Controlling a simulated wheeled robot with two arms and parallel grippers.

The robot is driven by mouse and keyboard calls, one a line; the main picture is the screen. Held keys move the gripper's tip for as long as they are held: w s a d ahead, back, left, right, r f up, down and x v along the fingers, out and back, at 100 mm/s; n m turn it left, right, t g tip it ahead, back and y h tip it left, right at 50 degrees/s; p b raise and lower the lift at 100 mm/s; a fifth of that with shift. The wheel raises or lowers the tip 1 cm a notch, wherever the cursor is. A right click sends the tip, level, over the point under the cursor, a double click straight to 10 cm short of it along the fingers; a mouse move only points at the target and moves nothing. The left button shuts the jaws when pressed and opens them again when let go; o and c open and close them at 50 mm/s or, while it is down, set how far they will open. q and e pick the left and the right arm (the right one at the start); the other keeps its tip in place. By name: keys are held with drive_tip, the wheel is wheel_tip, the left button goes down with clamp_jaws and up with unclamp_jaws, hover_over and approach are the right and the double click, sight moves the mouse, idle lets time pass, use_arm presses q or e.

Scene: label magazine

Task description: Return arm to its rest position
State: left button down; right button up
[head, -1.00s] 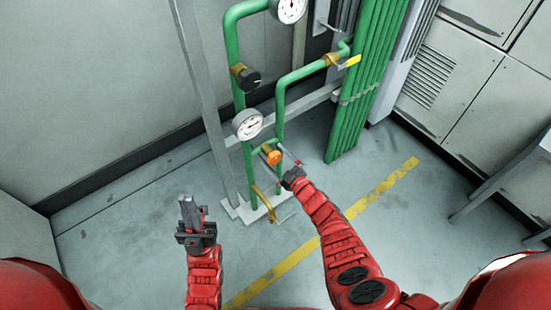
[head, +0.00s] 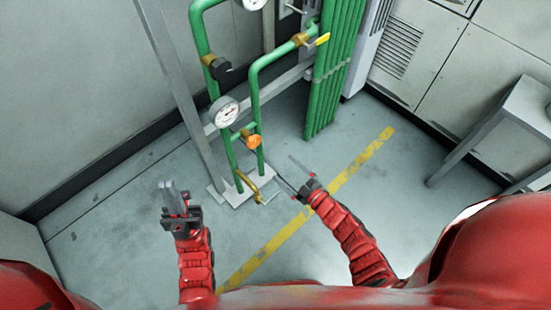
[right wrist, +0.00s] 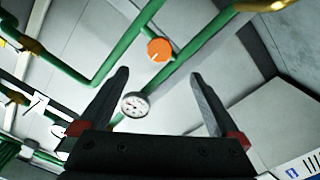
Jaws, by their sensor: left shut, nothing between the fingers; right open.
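My right gripper (head: 294,176) is open and empty in the head view, to the right of the green pipe stand and apart from it. Its two spread fingers also show in the right wrist view (right wrist: 160,85), with nothing between them. My left gripper (head: 173,190) is shut and empty, raised over the floor to the left of the stand. An orange knob (head: 254,141) sits on the green pipework (head: 256,95) and also shows in the right wrist view (right wrist: 159,49).
A round gauge (head: 224,111), a black knob (head: 221,69) and a yellow-handled valve (head: 321,39) are on the pipes. A brass tap (head: 248,184) is low by the base plate. A grey table (head: 508,118) stands at right. The floor around the yellow stripe (head: 350,170) is clear.

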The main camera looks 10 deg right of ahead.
drive_tip(key=shift+s+d+r, duration=0.1)
drive_tip(key=shift+s+d, duration=0.3)
drive_tip(key=shift+s, duration=0.15)
